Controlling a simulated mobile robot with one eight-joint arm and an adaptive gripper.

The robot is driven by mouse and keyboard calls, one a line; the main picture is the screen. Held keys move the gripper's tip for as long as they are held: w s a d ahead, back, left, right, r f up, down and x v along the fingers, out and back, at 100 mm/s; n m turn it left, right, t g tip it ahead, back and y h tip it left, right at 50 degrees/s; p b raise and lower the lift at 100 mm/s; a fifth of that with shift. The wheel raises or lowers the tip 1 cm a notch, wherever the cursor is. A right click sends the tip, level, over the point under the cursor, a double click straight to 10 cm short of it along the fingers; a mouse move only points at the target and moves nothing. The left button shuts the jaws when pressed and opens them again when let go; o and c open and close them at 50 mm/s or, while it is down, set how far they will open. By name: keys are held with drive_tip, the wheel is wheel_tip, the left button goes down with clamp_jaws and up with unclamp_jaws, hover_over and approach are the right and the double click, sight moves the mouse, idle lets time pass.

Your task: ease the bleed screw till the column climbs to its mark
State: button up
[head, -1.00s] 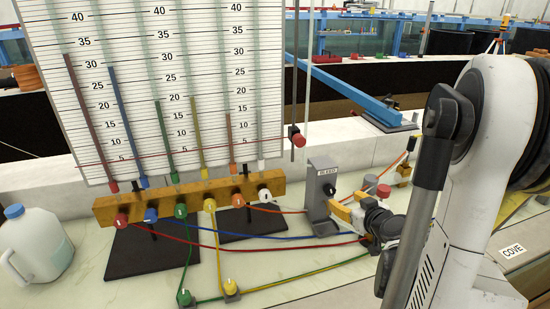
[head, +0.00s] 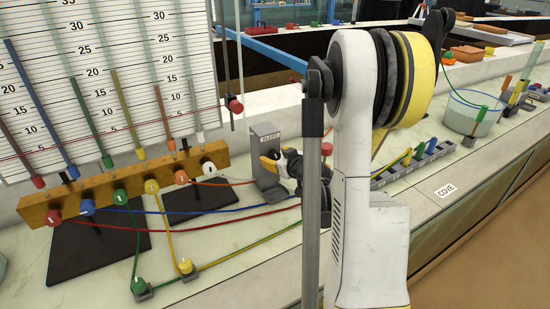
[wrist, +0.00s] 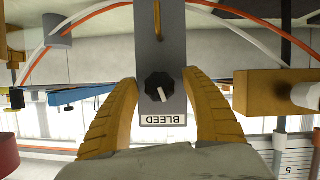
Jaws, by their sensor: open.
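The grey bleed block (head: 265,135) stands on the bench right of the gauge board. In the wrist view, upside down, its black bleed screw knob (wrist: 158,87) with a white pointer line sits above the BLEED label (wrist: 167,120). My gripper (wrist: 160,80) is open, one yellow finger on each side of the block's face, with the knob between them. I cannot tell whether either finger touches it. In the head view my gripper (head: 271,164) is at the block's front. Coloured columns, including a green one (head: 81,110), stand before the numbered board (head: 130,55). A thin red line crosses it low down.
A wooden manifold (head: 120,187) with coloured knobs stands left of the block. Coloured hoses (head: 215,227) cross the bench in front. A grey tray (head: 415,160) and a clear tub (head: 470,112) stand to the right.

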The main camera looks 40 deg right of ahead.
drive_tip(key=shift+c, duration=0.4)
drive_tip(key=c, duration=1.1)
drive_tip(key=shift+d+f+m+y+b, duration=0.1)
drive_tip(key=shift+m+y+b, duration=0.2)
drive_tip(key=shift+m+y, duration=0.8)
drive_tip(key=shift+m, duration=0.3)
drive_tip(key=o, duration=1.2)
